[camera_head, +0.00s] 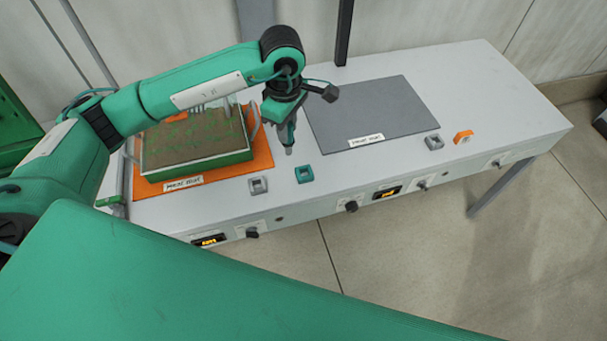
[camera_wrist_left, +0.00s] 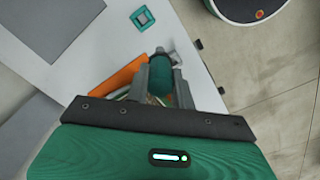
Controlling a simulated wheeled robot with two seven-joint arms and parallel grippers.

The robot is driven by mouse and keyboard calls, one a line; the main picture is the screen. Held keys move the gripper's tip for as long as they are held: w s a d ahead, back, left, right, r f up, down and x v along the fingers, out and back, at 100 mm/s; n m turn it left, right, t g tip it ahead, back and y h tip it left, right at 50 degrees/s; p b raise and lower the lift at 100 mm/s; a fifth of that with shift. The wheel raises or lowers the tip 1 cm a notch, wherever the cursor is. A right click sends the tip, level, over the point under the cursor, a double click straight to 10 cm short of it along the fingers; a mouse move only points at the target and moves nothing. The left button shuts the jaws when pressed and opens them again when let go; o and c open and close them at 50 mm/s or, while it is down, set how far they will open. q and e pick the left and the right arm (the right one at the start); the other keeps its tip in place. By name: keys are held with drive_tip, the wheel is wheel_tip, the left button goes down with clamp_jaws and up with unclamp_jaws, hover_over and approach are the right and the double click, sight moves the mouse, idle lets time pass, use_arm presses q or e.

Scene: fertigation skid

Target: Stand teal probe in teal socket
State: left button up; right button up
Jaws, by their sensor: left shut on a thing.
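My left gripper (camera_head: 286,128) hangs over the table and is shut on the teal probe, whose grey tip (camera_head: 288,150) points down. In the left wrist view the teal body of the probe (camera_wrist_left: 164,76) sits between the fingers (camera_wrist_left: 161,88). The teal socket (camera_head: 304,174), a small square block with an opening, lies near the table's front edge, a little in front and right of the probe tip. It also shows in the left wrist view (camera_wrist_left: 142,17), apart from the probe. The socket looks empty. My right gripper is not in view.
A grey socket (camera_head: 258,186) lies left of the teal one. A planted tray (camera_head: 196,174) stands on an orange mat (camera_head: 262,151). A grey mat (camera_head: 374,111) is bare. Another grey socket (camera_head: 434,142) and an orange socket (camera_head: 463,137) lie right. Knobs line the table's front.

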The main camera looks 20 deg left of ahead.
use_arm(q)
drive_tip(key=w+d+r+n, duration=0.2)
drive_tip(key=w+r+n, duration=0.1)
drive_tip(key=n, duration=0.5)
drive_tip(key=n+p, duration=0.5)
drive_tip(key=p, duration=0.3)
hover_over(310, 177)
drive_tip(key=w+a, duration=0.1)
drive_tip(key=a, duration=0.1)
wheel_tip(310, 177, down, 19)
drive_tip(key=shift+w+r, duration=0.1)
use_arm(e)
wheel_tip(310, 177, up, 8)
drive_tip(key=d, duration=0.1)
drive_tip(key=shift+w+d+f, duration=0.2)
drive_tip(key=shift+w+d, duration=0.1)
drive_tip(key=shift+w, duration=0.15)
use_arm(q)
drive_tip(key=shift+b, duration=0.3)
drive_tip(key=shift+f, duration=0.25)
drive_tip(key=o, duration=1)
drive_tip(key=shift+r, duration=0.1)
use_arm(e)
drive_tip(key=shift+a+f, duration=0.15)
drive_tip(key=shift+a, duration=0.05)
